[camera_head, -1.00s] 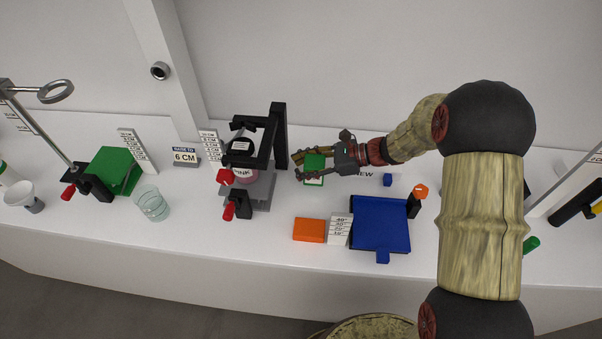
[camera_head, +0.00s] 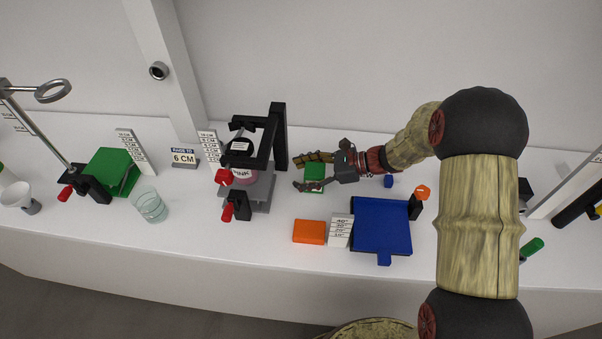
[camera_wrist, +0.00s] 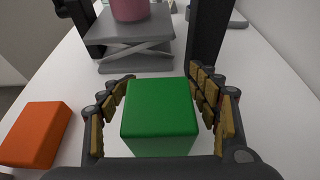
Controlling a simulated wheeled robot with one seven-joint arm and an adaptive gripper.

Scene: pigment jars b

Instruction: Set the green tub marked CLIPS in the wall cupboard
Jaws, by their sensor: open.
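A green box-shaped tub (camera_head: 315,179) stands upright on the white counter, right of the black press-like stand. In the wrist view the tub (camera_wrist: 159,122) lies between my fingers, with a plain green top; no CLIPS marking is readable. My gripper (camera_head: 299,173) reaches in from the right and is open around the tub. In the wrist view my gripper (camera_wrist: 162,103) has one finger on each side, with a gap at the left and a narrower one at the right. I cannot make out the wall cupboard in either view.
The black stand with a pink jar (camera_head: 244,172) on a grey lift platform (camera_head: 262,190) is close left of my gripper. An orange block (camera_head: 309,231), a white scale card (camera_head: 340,230) and a blue tray (camera_head: 381,225) lie nearer the front. A small blue block (camera_head: 388,181) sits right.

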